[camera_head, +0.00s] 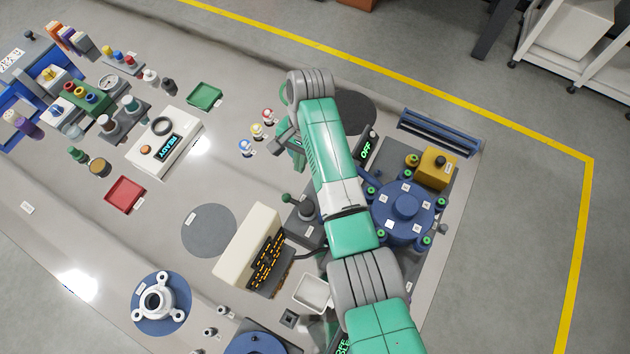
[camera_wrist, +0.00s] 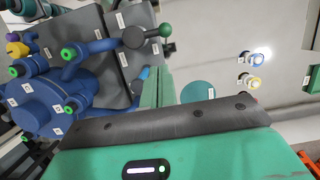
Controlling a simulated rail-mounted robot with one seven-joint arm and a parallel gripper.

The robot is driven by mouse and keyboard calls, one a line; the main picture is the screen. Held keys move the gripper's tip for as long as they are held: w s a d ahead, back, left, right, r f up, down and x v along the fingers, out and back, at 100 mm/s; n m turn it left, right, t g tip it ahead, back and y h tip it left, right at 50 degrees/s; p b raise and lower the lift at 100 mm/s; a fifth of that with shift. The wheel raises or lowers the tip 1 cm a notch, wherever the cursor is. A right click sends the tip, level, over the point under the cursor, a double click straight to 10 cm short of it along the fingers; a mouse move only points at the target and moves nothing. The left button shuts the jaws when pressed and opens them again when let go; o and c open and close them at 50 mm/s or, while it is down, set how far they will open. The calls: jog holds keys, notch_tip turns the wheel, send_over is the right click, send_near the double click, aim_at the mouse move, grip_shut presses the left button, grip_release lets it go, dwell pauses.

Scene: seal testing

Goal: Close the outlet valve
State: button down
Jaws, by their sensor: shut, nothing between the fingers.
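A blue round manifold (camera_head: 405,207) with several green-tipped ports stands at the right of the bench, and also shows in the wrist view (camera_wrist: 35,105). A lever with a green ball knob (camera_head: 286,198) sits on a dark block left of it; the knob also shows in the wrist view (camera_wrist: 165,31). I cannot read the labels, so which part is the outlet valve is unclear. My gripper (camera_head: 296,160) is shut and empty, above the bench beyond the lever and apart from it, partly hidden by my arm.
A yellow box (camera_head: 435,168) and a blue rail (camera_head: 438,136) stand near the manifold. A cream box with an orange display (camera_head: 250,250) stands left of my arm. Several small coloured fittings (camera_head: 257,130) stand left of my gripper.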

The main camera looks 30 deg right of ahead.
aim_at(298, 205)
jog(key=shift+s+f, duration=0.15)
jog(key=b+x, duration=0.2)
jog(key=x, duration=0.8)
jog(key=shift+s, duration=0.15)
